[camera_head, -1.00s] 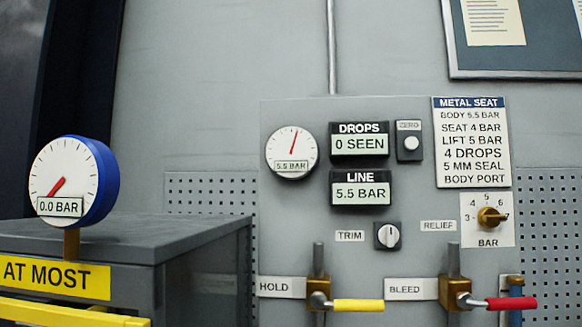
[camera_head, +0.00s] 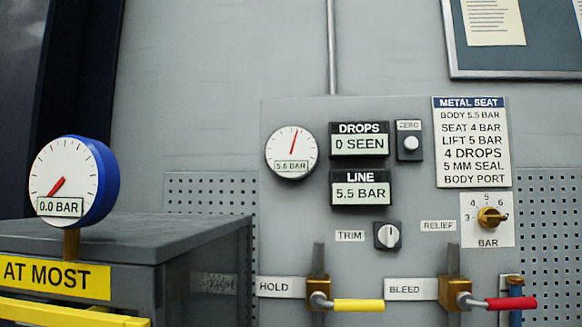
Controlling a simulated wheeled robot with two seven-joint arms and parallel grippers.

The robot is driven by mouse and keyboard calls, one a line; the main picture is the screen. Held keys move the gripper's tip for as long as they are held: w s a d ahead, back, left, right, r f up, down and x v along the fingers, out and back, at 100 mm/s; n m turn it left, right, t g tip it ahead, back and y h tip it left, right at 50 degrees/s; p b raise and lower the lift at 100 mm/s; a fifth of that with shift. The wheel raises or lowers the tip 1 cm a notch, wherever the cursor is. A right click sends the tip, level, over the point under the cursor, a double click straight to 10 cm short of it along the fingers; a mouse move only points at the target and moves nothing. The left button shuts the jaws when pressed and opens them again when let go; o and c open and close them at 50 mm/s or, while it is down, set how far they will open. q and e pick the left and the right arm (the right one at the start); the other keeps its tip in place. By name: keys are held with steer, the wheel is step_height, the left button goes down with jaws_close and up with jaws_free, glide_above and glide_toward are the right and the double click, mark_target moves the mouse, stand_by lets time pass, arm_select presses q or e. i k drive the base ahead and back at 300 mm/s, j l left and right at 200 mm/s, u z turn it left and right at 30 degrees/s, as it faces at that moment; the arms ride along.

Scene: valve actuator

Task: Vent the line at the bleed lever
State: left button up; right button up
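The bleed lever (camera_head: 510,303) has a red grip and points right from a brass valve (camera_head: 455,291) on a vertical pipe, at the lower right of the panel. The label BLEED (camera_head: 410,289) is to its left. The LINE display (camera_head: 361,190) reads 5.5 BAR. The round panel gauge (camera_head: 292,152) reads about 5.6 BAR, its red needle just right of straight up. The DROPS display (camera_head: 359,144) reads 0 SEEN. Neither of my grippers is in view.
The hold lever (camera_head: 357,305), yellow-gripped, points right beside the HOLD label (camera_head: 279,287). A TRIM knob (camera_head: 388,235), ZERO button (camera_head: 410,143) and brass RELIEF knob (camera_head: 489,217) are above. A grey cabinet (camera_head: 200,232) at left carries a blue gauge (camera_head: 72,182) reading 0.0 BAR.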

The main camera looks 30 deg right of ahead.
mark_target(464, 301)
steer(key=z, duration=2.1)
